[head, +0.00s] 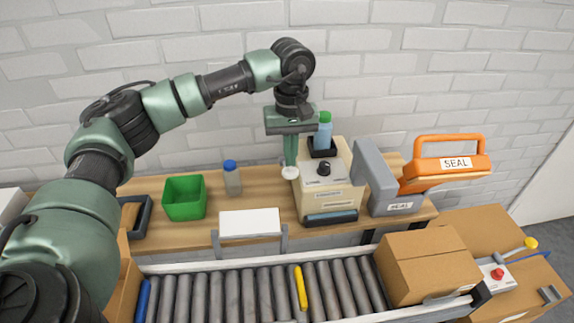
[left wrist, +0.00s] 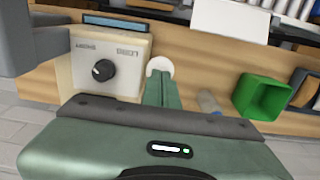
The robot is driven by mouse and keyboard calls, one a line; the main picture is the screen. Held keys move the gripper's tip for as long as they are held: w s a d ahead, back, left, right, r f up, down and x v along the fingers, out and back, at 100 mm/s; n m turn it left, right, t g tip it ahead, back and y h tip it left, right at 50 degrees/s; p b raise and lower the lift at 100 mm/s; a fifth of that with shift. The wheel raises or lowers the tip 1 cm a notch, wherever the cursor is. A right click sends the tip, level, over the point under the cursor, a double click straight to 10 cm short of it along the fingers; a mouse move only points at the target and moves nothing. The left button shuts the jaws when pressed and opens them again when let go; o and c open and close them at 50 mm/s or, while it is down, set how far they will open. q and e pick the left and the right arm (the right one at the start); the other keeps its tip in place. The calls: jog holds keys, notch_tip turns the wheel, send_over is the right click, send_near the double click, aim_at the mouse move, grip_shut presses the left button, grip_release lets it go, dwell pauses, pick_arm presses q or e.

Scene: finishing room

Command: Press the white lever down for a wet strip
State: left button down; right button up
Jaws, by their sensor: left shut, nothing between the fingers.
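A beige tape machine (head: 327,195) with a black dial stands on the wooden bench, a dark blue strip-like part at its front foot. The white lever's round knob (head: 290,172) is at the machine's left side; it also shows in the left wrist view (left wrist: 160,65). My left gripper (head: 290,160) is shut and empty, pointing down with its fingertips right at the knob. In the left wrist view its fingers (left wrist: 161,82) overlap the knob's lower edge; I cannot tell whether they touch. The rest of the lever is hidden. My right gripper is not in view.
A blue bottle with a green cap (head: 323,132) stands in a black holder on the machine. An orange SEAL tool (head: 445,165) is to the right. A green bin (head: 184,198) and blue-capped bottle (head: 232,178) are left. A roller conveyor with a carton (head: 425,265) runs in front.

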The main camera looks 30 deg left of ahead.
aim_at(291, 171)
pick_arm(q)
jog(key=shift+f, duration=0.15)
jog(key=shift+f+b, duration=0.75)
jog(key=shift+f, duration=0.25)
jog(key=shift+f+b, duration=0.4)
jog(key=shift+s+f, duration=0.1)
jog(key=shift+s+d+f+b, duration=0.15)
jog(key=shift+d+f+b, duration=0.05)
jog(key=shift+f+b, duration=0.2)
jog(key=shift+f, duration=0.1)
dwell(0.3)
